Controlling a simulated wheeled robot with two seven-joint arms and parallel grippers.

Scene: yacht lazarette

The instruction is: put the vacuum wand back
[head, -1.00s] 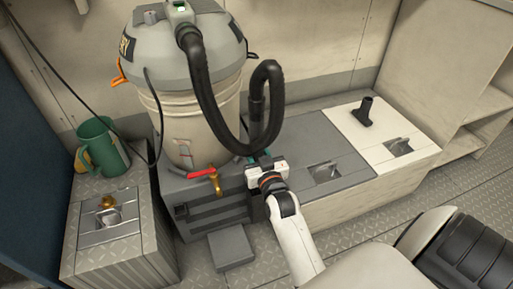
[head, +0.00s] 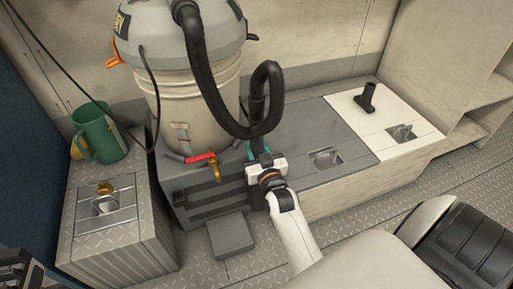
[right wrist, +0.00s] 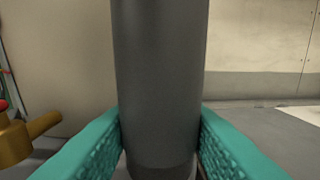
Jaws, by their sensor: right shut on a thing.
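The vacuum wand (head: 257,108) is a dark grey tube on the end of the black hose (head: 205,85). It stands about upright to the right of the shop vacuum (head: 195,110). My right gripper (head: 258,153) is shut on the wand low down. In the right wrist view the teal fingers press on both sides of the dark wand (right wrist: 158,80). The wand's lower end is hidden, so I cannot tell whether it touches anything. A dark part at the head view's lower left corner seems to be my left arm; its fingers cannot be made out.
A red-handled brass valve (head: 207,162) is just left of the gripper. A black nozzle (head: 367,98) stands on the white locker lid (head: 385,128). A green jug (head: 95,138) stands on the left locker. The grey lid (head: 325,140) is clear.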

